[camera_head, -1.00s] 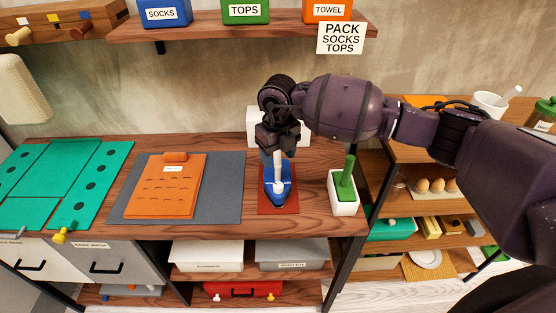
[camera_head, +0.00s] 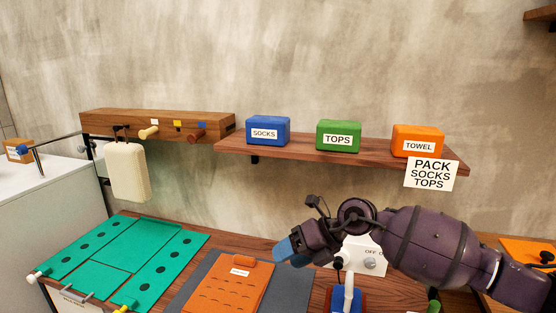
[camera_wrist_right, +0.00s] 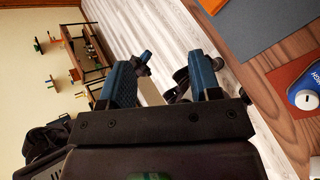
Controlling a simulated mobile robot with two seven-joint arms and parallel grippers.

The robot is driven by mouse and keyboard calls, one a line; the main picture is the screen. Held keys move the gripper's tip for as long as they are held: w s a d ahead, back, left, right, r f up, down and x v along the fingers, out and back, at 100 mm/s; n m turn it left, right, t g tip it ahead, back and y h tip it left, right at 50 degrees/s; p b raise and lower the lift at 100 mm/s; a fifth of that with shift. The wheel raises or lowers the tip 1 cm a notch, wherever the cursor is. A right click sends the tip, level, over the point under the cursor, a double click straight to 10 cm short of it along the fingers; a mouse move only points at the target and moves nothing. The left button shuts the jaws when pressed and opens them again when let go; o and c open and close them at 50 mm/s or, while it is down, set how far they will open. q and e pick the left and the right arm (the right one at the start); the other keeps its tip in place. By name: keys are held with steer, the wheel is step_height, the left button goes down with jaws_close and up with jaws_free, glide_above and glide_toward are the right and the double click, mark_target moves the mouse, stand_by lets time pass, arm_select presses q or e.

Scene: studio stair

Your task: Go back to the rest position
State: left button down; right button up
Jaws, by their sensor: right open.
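My right gripper (camera_head: 290,252) is in the air above the wooden worktop, its blue fingertips pointing left. In the right wrist view the two blue-padded fingers (camera_wrist_right: 160,82) stand apart with nothing between them. The blue iron (camera_wrist_right: 303,92) with a white knob rests on its red mat (camera_wrist_right: 287,76), apart from the fingers. In the head view its white handle (camera_head: 348,292) shows at the bottom edge, below my right wrist. My left gripper is not in view.
A white box with an OFF dial (camera_head: 369,264) stands behind my right wrist. Above, a shelf (camera_head: 290,153) holds blue, green and orange boxes. A cream bag (camera_head: 127,171) hangs from a peg rail.

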steer(key=a+r+m+t+y, duration=0.3)
steer(key=r+m+t+y, duration=0.25)
steer(key=r+y, duration=0.25)
steer(key=s+d+f+m+t+h, duration=0.3)
steer(key=d+f+m+t+h, duration=1.15)
steer(key=m, duration=1.25)
steer(key=s+d+f+m+g+h, duration=0.2)
steer(key=s+d+f+m+g, duration=0.2)
steer(key=s+f, duration=0.7)
steer(key=s+d+f+m+g+h, duration=0.2)
steer(key=s+d+f+g, duration=0.3)
steer(key=s+d+f, duration=0.4)
steer(key=s+f+m, duration=0.1)
steer(key=s+f, duration=0.1)
steer(key=s, duration=0.2)
steer(key=shift+m, duration=0.35)
